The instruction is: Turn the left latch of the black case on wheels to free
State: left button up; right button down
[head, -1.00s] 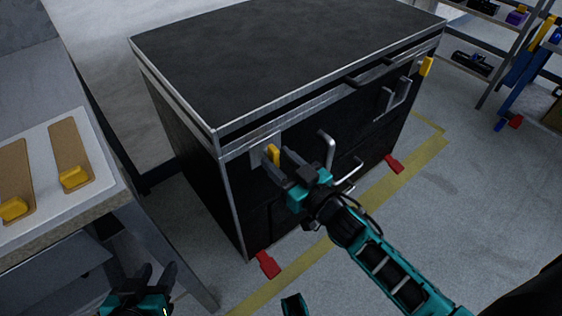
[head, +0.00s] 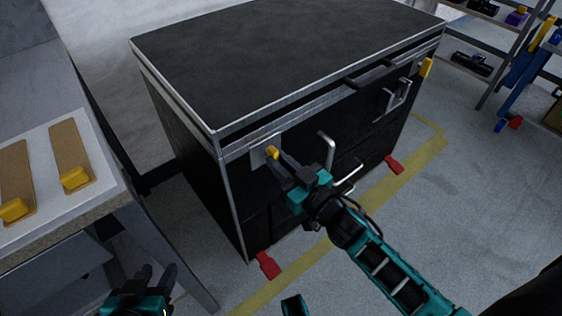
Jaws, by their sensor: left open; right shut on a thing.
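The black case on wheels (head: 270,65) stands in the middle, with silver edges and a dark top. Its left latch, a yellow handle (head: 271,151) on a light plate, is on the front near the left corner. My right gripper (head: 276,160) is shut on this yellow handle, and its fingers hide part of it. The right latch (head: 426,67), also yellow, stands upright near the far right corner. My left gripper (head: 150,276) is open and empty at the lower left, away from the case.
A workbench (head: 60,235) on the left bears a white board with brown strips and yellow blocks. Silver handles (head: 328,150) stick out of the case front. Red pedals (head: 268,265) show at its foot. A shelf (head: 500,50) stands at the back right.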

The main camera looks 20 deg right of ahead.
jog(key=n, duration=1.7)
jog(key=shift+s+a+f+p, duration=0.1)
jog(key=shift+a+f+p, duration=0.15)
jog(key=shift+f+p, duration=0.15)
jog(key=shift+n, duration=0.4)
jog(key=c, duration=1.1)
grip_release()
jog(key=shift+r, duration=0.1)
jog(key=p+v, duration=0.1)
jog(key=v, duration=1.2)
